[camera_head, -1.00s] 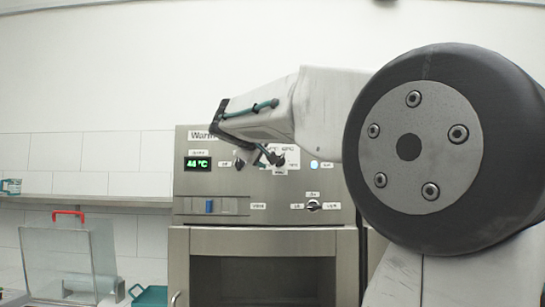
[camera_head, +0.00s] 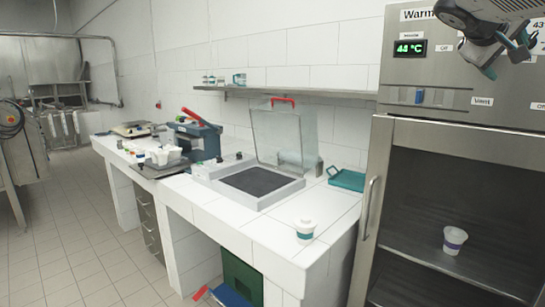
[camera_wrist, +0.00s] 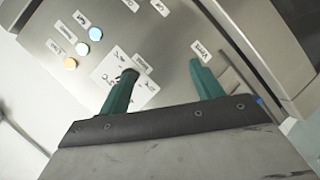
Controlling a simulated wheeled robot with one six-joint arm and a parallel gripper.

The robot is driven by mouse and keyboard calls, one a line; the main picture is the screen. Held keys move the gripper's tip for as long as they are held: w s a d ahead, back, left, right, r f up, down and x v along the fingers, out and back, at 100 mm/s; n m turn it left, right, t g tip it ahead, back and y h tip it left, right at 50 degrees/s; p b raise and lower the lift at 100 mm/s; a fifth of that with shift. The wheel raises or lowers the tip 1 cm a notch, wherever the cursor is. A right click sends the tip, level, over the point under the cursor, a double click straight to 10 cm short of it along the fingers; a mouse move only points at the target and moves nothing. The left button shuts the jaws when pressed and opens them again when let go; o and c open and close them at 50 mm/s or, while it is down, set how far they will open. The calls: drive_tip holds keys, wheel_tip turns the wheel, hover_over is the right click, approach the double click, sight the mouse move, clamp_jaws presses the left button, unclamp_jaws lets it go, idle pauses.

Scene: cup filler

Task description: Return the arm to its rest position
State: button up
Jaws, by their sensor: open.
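My gripper (camera_head: 510,55) is at the top right of the head view, in front of the upper panel of the steel warming cabinet (camera_head: 455,118). Its two green fingers are apart with nothing between them. The wrist view also shows my gripper (camera_wrist: 162,70) open and empty, its fingers towards the panel's labels and buttons. Whether the fingertips touch the panel cannot be told. Most of my arm is outside the head view.
A white cup (camera_head: 454,240) stands inside the cabinet, whose handle (camera_head: 370,208) is at its left. Left of it, a white counter (camera_head: 222,208) holds a lidded cup (camera_head: 305,229), a clear-lidded unit (camera_head: 282,140) and a teal tray (camera_head: 346,180). A shelf (camera_head: 300,92) runs above. The floor at left is open.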

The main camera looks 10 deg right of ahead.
drive_tip(key=s+a+f+g+y, duration=0.1)
drive_tip(key=s+a+f+y, duration=0.5)
drive_tip(key=f, duration=0.5)
drive_tip(key=s+a+f+g+y, duration=0.1)
drive_tip(key=s+a+f, duration=0.2)
drive_tip(key=a+f, duration=0.55)
drive_tip(key=s+a+f+n+g+y, duration=0.1)
drive_tip(key=s+a+f+y, duration=0.5)
drive_tip(key=s+a+f, duration=0.8)
wheel_tip(320, 180, down, 2)
drive_tip(key=shift+s+a+n+g, duration=0.3)
drive_tip(key=shift+s, duration=0.2)
